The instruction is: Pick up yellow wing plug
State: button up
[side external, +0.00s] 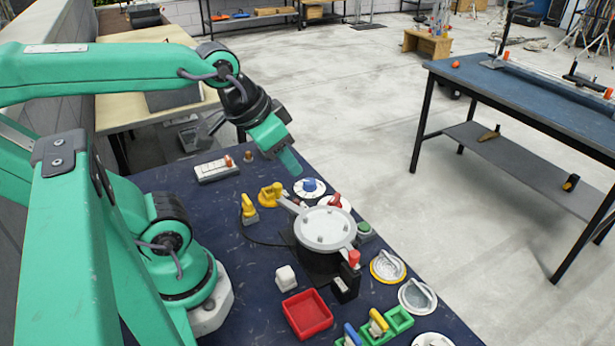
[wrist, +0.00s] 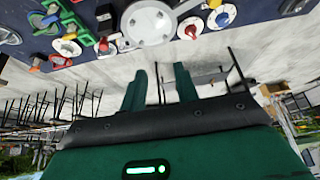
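A small yellow wing-shaped plug (side external: 378,322) stands in a green tray (side external: 400,319) at the front of the blue table, beside a blue one (side external: 352,335). The yellow plug also shows at the upper left of the wrist view (wrist: 68,17). Two other yellow pieces, an upright one (side external: 249,208) and a knob-like one (side external: 271,194), stand left of the round grey fixture. My gripper (side external: 291,162) is above the table's far edge, well away from the tray. In the wrist view my gripper (wrist: 161,82) has its green fingers apart, with nothing between them.
The round grey fixture (side external: 325,228) stands mid-table. A red tray (side external: 307,313) and a white block (side external: 286,279) lie before it. Round sockets (side external: 388,266) line the right edge. A switch strip (side external: 216,168) lies at the back. Bare blue surface lies at left.

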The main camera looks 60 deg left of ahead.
jog(key=o, duration=0.3)
jog(key=n+g, duration=0.5)
jog(key=n, duration=1.2)
send_over(245, 199)
jog(key=f, duration=1.2)
jog(key=shift+w+d+f, duration=0.25)
jog(key=shift+d+f, duration=0.05)
jog(key=shift+f, duration=0.1)
jog(key=shift+s+a+f+n+g, duration=0.3)
jog(key=shift+a+f+n, duration=0.05)
jog(key=shift+n, duration=0.15)
jog(key=shift+f, duration=0.15)
jog(key=shift+f, duration=1.15)
